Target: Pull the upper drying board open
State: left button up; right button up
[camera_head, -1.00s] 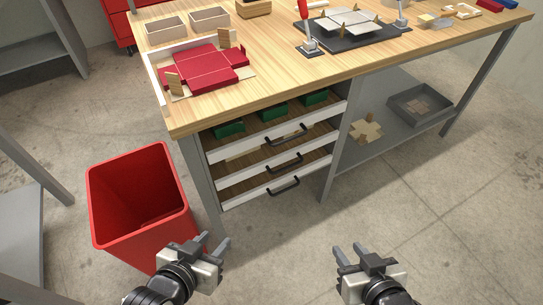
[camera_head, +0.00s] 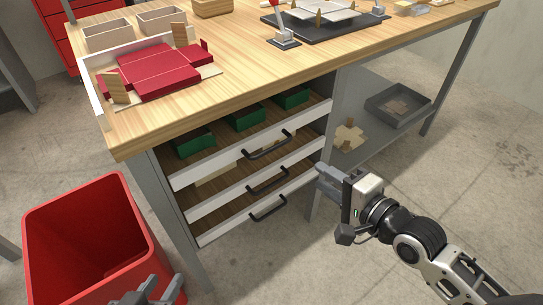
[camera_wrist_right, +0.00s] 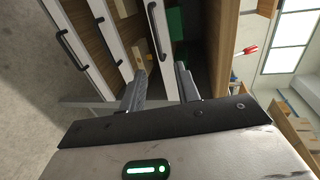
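The upper drying board has a white front (camera_head: 215,166) and a black bar handle (camera_head: 268,147). It is the top one of three under the bench's left end; its front looks level with the others. Its handle also shows in the right wrist view (camera_wrist_right: 153,30), ahead of my right gripper (camera_wrist_right: 161,80). My right gripper (camera_head: 328,182) is open and empty, to the right of the handles and apart from them. My left gripper (camera_head: 163,285) is open and empty at the bottom edge, beside the red bin.
Two lower boards have black handles, the middle (camera_head: 267,180) and the lowest (camera_head: 267,208). Green boxes (camera_head: 194,142) sit behind the upper front. A red bin (camera_head: 90,245) stands at left. A grey tray (camera_head: 398,103) is on the shelf at right. The bench edge (camera_head: 230,110) overhangs.

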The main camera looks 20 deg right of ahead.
aim_at(275, 149)
pick_arm(q)
jog(key=shift+s+d+f, duration=0.1)
jog(key=shift+s+f, duration=0.1)
jog(key=shift+f, duration=0.15)
pick_arm(e)
jog(key=shift+s+f, duration=0.1)
jog(key=shift+f, duration=0.25)
